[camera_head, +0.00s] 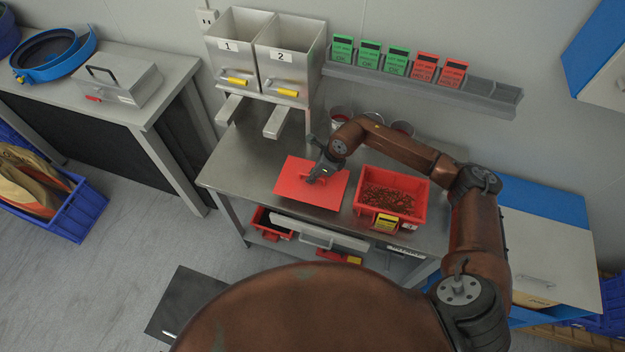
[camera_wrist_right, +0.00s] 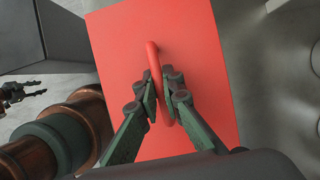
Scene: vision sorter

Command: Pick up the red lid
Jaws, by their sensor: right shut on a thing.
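The red lid (camera_head: 325,194) is a flat red rectangle with a raised loop handle. It is at the middle of the steel table, left of the red bin. In the right wrist view the lid (camera_wrist_right: 115,60) fills the middle, and its red handle (camera_wrist_right: 153,60) stands between my fingers. My right gripper (camera_head: 313,178) is over the lid; in the wrist view the right gripper (camera_wrist_right: 163,98) is shut on the handle. I cannot tell whether the lid touches the table. My left gripper does not show in the head view; dark jaws at the wrist view's left edge may be its own.
A red bin (camera_head: 428,207) of small reddish-brown parts with a yellow label stands right of the lid. Two grey hoppers (camera_head: 233,74) marked 1 and 2 stand behind left. Green and red cards (camera_head: 397,62) line a wall rail. The table (camera_head: 240,165) is bare left of the lid.

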